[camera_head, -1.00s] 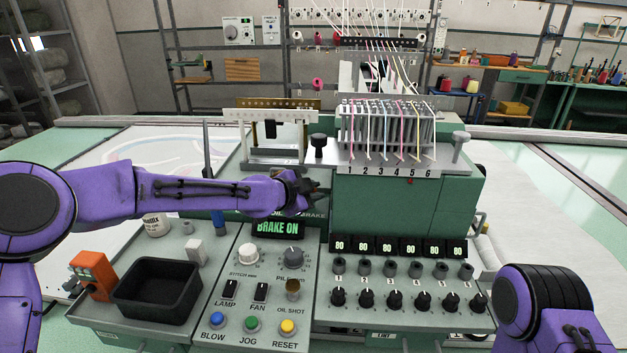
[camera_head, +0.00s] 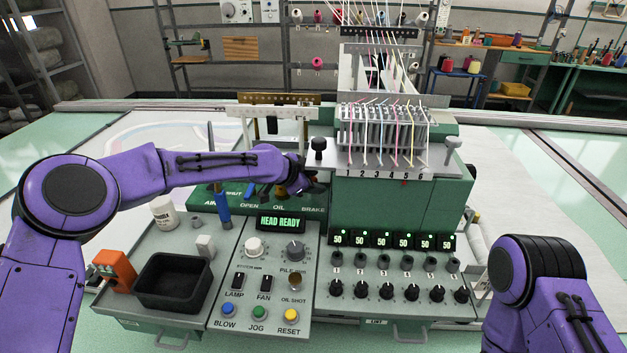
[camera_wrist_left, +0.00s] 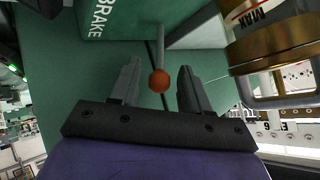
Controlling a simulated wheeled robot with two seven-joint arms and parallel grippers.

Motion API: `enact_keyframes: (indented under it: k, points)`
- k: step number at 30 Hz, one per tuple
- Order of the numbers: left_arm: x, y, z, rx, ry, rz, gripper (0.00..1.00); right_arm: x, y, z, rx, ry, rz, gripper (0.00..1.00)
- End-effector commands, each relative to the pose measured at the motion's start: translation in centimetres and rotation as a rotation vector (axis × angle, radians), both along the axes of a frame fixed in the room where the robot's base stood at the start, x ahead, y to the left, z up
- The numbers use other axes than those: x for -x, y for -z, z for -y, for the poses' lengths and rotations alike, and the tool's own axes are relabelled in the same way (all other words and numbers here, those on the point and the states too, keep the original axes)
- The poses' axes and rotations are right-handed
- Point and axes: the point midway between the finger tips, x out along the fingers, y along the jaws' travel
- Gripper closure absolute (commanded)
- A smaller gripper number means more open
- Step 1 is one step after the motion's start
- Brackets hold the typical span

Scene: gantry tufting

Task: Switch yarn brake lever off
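The brake lever, a thin metal rod with an orange ball knob (camera_wrist_left: 159,81), shows in the left wrist view beside a green panel marked BRAKE (camera_wrist_left: 105,20). My left gripper (camera_wrist_left: 159,67) is open, with one finger on each side of the knob and a visible gap on both sides. In the head view the left gripper (camera_head: 312,186) is at the BRAKE end of the green lever panel (camera_head: 240,203) and hides the brake lever. The display (camera_head: 281,222) reads HEAD READY. My right gripper is outside the frames; only part of its arm shows at the lower right.
A black tray (camera_head: 147,298), an orange device (camera_head: 118,268) and a white bottle (camera_head: 164,212) are on the console at left. A green yarn unit (camera_head: 385,205) stands just right of the left gripper. Knobs and buttons are in front. A brass gauge (camera_wrist_left: 275,50) is close in the wrist view.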

Motion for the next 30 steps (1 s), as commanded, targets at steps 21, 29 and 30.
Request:
enact_keyframes:
  k: [21, 29, 30]
  points:
    - [6.4, -6.4, -5.3, 0.001, 0.000, 0.001, 0.53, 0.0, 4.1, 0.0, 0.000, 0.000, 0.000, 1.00]
    - [6.4, -6.6, -5.4, 0.001, -0.001, 0.000, 0.60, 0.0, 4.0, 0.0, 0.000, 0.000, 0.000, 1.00]
    - [6.4, -6.6, -5.4, 0.001, -0.001, 0.000, 0.73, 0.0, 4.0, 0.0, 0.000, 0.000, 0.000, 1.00]
